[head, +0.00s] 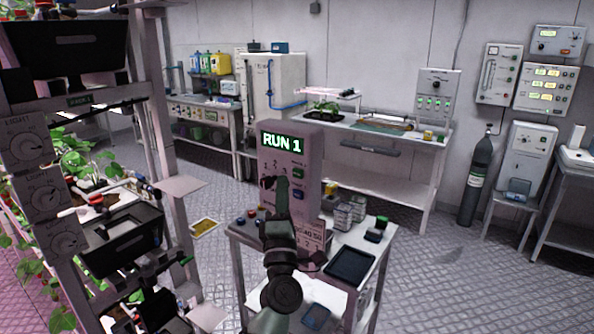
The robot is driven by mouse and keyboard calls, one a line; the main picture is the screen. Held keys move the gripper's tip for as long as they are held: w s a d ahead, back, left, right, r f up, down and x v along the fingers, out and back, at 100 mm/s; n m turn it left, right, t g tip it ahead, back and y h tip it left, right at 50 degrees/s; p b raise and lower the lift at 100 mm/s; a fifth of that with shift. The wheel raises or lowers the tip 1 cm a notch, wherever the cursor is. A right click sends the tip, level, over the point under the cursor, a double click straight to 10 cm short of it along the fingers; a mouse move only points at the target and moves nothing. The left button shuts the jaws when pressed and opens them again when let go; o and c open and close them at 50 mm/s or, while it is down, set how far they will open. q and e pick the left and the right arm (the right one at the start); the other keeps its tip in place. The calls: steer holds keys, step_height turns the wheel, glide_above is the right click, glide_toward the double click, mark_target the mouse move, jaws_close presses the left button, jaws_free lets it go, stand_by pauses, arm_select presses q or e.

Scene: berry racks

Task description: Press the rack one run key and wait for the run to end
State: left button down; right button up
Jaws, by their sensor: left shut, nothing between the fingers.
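A grey control box (304,150) stands on a small white trolley. Its lit green display (282,142) reads "RUN 1". On its front are a green key (298,172), a blue key (298,195) and a dark dial (267,183) by small numbers; the key labels are too small to read surely. My left gripper (282,182) is shut and empty, upright in front of the box face, between the dial and the keys. I cannot tell whether its tips touch the panel. The gripper and arm hide the panel's lower left part. My right gripper does not show.
A plant rack (160,130) with dials and trays stands close on the left. The trolley (345,240) also holds a dark tray (350,265), jars and small boxes. Benches line the back wall, and a gas cylinder (474,180) stands at right. Floor right of the trolley is clear.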

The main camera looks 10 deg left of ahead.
arm_select(q)
steer(key=shift+s+a+p, duration=0.2)
steer(key=shift+s+a, duration=0.05)
steer(key=shift+s, duration=0.35)
steer(key=shift+s+a+p, duration=0.15)
steer(key=shift+s+a, duration=0.05)
steer(key=shift+s, duration=0.4)
